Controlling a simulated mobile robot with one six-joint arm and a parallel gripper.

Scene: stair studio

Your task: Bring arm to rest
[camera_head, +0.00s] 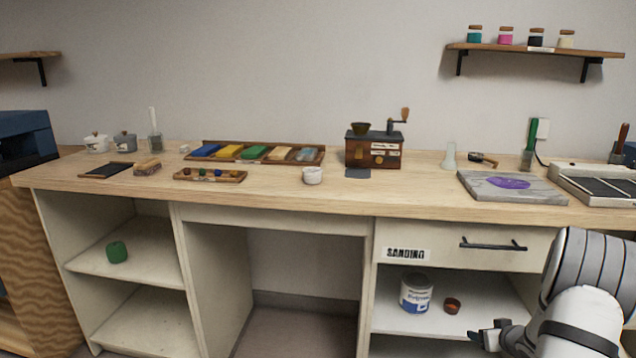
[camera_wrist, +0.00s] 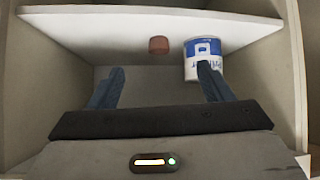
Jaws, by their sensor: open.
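My gripper (camera_head: 482,333) is low at the right in the head view, in front of the open shelf under the drawer marked SANDING. In the wrist view its two fingers (camera_wrist: 160,88) are spread apart with nothing between them. A blue and white can (camera_head: 416,293) stands on that shelf, with a small reddish-brown cup (camera_head: 452,305) to its right. In the wrist view the cup (camera_wrist: 158,45) shows beyond the gap between the fingers, and the can (camera_wrist: 205,62) shows partly behind the right finger. Whether that finger touches the can I cannot tell.
The wooden workbench (camera_head: 340,200) above carries a grinder (camera_head: 373,148), a tray of coloured blocks (camera_head: 250,153) and a grey slab (camera_head: 475,190). The SANDING drawer (camera_head: 460,245) is shut. A green object (camera_head: 117,252) sits in the left cubby. The middle bay (camera_head: 300,290) is empty.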

